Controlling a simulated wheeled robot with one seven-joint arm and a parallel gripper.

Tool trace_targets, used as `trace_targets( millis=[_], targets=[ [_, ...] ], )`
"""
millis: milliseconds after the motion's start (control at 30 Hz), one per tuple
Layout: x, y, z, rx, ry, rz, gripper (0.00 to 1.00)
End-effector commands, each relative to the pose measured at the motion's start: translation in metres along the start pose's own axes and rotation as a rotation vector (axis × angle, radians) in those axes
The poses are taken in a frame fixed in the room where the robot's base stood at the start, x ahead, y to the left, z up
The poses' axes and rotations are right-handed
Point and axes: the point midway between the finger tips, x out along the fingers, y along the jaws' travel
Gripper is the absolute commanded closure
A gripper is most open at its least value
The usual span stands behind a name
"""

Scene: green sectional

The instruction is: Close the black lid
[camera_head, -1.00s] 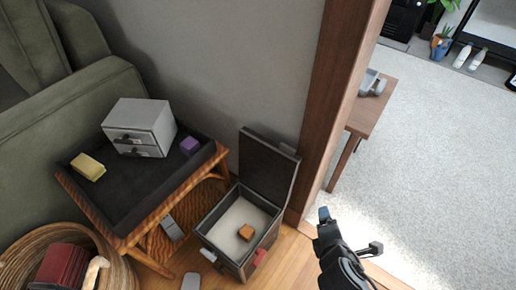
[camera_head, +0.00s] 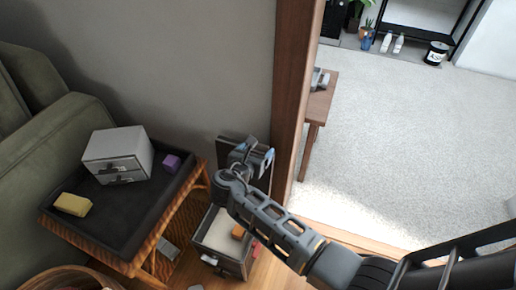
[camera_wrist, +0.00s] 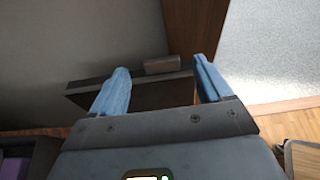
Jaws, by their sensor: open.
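The black lid (camera_head: 262,184) stands open and nearly upright at the back of its box (camera_head: 232,266), close to the wall. The box is open at the top, with a pale inside and an orange-brown block (camera_head: 238,231) in it. My gripper (camera_head: 254,152) is open and in front of the upper part of the lid, hiding some of it. In the wrist view the lid's top edge (camera_wrist: 135,80) shows beyond and between the blue fingertips (camera_wrist: 160,69). No contact can be made out.
A rattan table with a black tray top (camera_head: 120,222) stands left of the box, holding a small grey drawer unit (camera_head: 118,153), a yellow block (camera_head: 72,204) and a purple cube (camera_head: 171,163). A wooden door post (camera_head: 290,110) rises just right of the lid.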

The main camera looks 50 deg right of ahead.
Motion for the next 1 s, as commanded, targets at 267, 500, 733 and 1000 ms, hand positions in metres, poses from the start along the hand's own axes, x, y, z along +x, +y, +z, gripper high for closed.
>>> trace_targets(
  millis=[267,500,733,1000],
  targets=[
    [0.031,0.000,-0.001,0.002,0.000,-0.001,0.21],
    [0.034,0.000,0.000,0.002,0.001,0.002,0.21],
    [0.034,0.000,0.000,0.002,0.001,0.002,0.35],
    [0.034,0.000,0.000,0.002,0.001,0.002,0.61]
  ],
)
